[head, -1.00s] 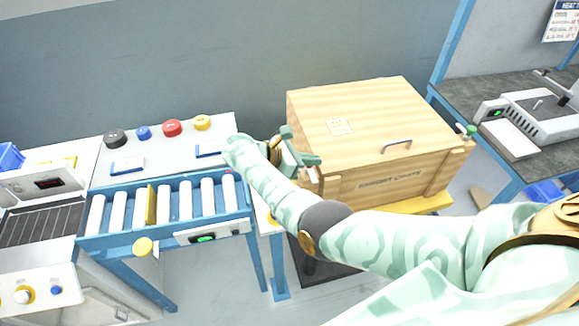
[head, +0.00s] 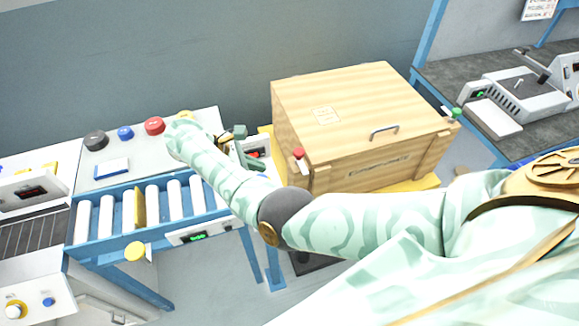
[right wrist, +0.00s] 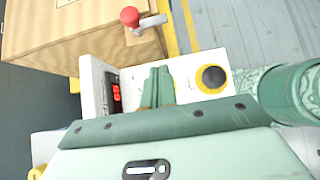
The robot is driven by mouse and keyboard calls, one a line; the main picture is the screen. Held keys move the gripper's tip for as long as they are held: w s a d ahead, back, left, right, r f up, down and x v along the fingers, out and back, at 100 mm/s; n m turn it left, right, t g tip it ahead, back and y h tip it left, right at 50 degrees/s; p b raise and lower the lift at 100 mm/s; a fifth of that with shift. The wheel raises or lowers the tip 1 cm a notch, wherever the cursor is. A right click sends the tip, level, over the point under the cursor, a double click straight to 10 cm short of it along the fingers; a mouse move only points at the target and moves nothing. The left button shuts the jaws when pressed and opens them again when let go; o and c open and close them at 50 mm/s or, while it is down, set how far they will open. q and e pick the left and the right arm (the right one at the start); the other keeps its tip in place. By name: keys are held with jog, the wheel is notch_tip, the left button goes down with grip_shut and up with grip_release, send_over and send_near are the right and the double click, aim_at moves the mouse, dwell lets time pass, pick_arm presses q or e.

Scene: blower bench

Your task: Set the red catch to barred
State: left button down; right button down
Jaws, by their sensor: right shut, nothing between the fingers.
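The red catch (head: 298,153) is a red knob on a short metal arm at the front left corner of the wooden crate (head: 350,100). In the right wrist view the red catch (right wrist: 130,16) shows at the crate's edge, its grey arm pointing right. My right gripper (head: 243,150) is left of the catch, apart from it. Its fingers (right wrist: 158,85) are together and empty, below the catch in the wrist view. The crate's lid is down, with a handle (head: 384,130) on top. My left gripper is not in view.
A green-knobbed catch (head: 456,113) sits at the crate's right corner. A white box with a red display (right wrist: 115,92) and a yellow-ringed black button (right wrist: 214,76) lies behind my fingers. A roller conveyor (head: 150,208) stands left. My right forearm crosses in front of the crate.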

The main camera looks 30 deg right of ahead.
aim_at(302, 161)
jog(key=x, duration=0.7)
jog(key=shift+d+f, duration=0.15)
jog(key=shift+d, duration=0.1)
jog(key=shift+s+d+p, duration=0.2)
jog(key=shift+d+p, duration=0.15)
jog(key=shift+d, duration=0.5)
jog(key=shift+s+d+p, duration=0.25)
jog(key=shift+d+p, duration=0.05)
jog(key=shift+d, duration=0.55)
